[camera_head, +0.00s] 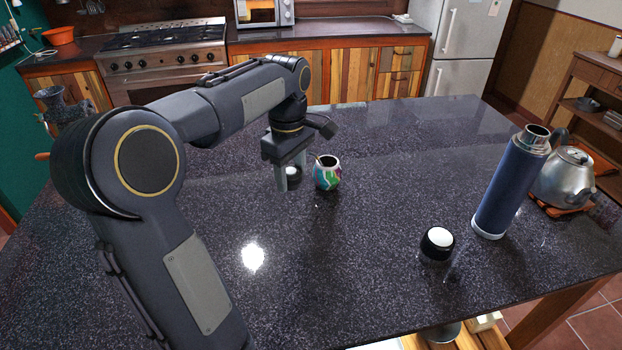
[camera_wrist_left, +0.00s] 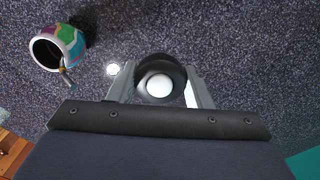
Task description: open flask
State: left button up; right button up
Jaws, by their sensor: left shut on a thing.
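The blue flask (camera_head: 511,187) stands upright at the right of the table. Its metal mouth (camera_head: 536,132) is uncovered and dark inside. A black cap with a white top (camera_head: 437,243) sits on the table left of the flask, apart from it. My left gripper (camera_head: 291,179) points down at the middle of the table, far left of the flask. It is shut on a small round black stopper (camera_wrist_left: 160,80) with a white centre. Whether the stopper touches the table I cannot tell. My right gripper is not in view.
A colourful mate gourd (camera_head: 328,173) with a straw stands just right of my left gripper; it also shows in the wrist view (camera_wrist_left: 65,45). A metal kettle (camera_head: 565,178) stands behind the flask at the right. The table's front middle is clear.

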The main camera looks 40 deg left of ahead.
pick_arm(q)
jog(key=w+a+f+p, duration=0.1)
jog(key=w+a+f, duration=0.1)
jog(key=a+f, duration=0.1)
jog(key=w+a+f, duration=0.2)
jog(key=a+f, duration=0.1)
jog(key=a, duration=0.1)
jog(key=w+a+f+p, duration=0.1)
jog(key=w+a+f, duration=0.1)
jog(key=a+f, duration=0.1)
jog(key=shift+a+p, duration=0.3)
jog(key=shift+a, duration=0.15)
jog(key=f, duration=0.3)
jog(key=shift+w+a+f, duration=0.1)
jog(key=shift+a, duration=0.15)
jog(key=shift+f, duration=0.2)
jog(key=shift+f, duration=0.15)
jog(key=o, duration=1.1)
